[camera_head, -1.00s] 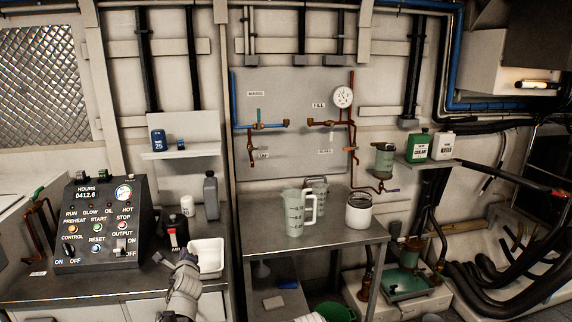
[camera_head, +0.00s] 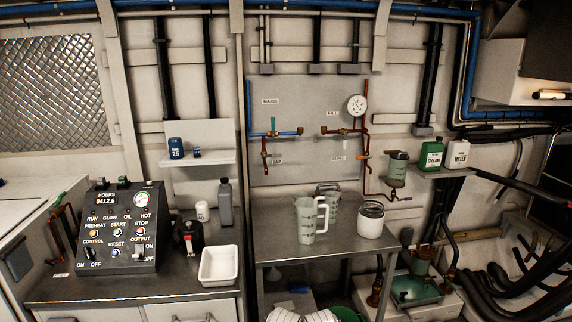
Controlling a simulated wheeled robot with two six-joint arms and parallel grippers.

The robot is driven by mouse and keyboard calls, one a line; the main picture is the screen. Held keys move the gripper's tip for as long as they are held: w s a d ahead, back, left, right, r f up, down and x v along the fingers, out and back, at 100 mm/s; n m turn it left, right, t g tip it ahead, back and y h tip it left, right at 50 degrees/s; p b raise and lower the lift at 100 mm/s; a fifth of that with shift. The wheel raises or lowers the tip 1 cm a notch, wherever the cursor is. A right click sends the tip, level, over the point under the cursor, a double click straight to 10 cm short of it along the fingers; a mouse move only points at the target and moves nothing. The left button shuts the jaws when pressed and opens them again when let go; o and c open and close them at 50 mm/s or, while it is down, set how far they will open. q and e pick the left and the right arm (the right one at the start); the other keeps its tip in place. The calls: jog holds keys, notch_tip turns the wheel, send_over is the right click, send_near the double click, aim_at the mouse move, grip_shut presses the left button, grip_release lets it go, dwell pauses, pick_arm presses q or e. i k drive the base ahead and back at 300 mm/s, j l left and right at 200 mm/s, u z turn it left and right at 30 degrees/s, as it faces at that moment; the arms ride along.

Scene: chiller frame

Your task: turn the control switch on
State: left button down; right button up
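The control panel (camera_head: 122,265), a dark sloped box on the left counter, faces me and is unobstructed. The control switch (camera_head: 89,253) is a small dark toggle at its lower left, under the CONTROL label and above ON and OFF marks. Which way it points is too small to tell. A separate output switch (camera_head: 137,255) with a light surround sits at the lower right of the panel. Neither of my grippers is in view.
Beside the panel on the counter (camera_head: 60,290) stand a dark red-marked container (camera_head: 190,240), a grey bottle (camera_head: 225,203) and a white tray (camera_head: 220,265). A shelf (camera_head: 200,158) is above. A metal table with jugs (camera_head: 308,222) is to the right.

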aim_at(91, 253)
jog(key=u, duration=1.25)
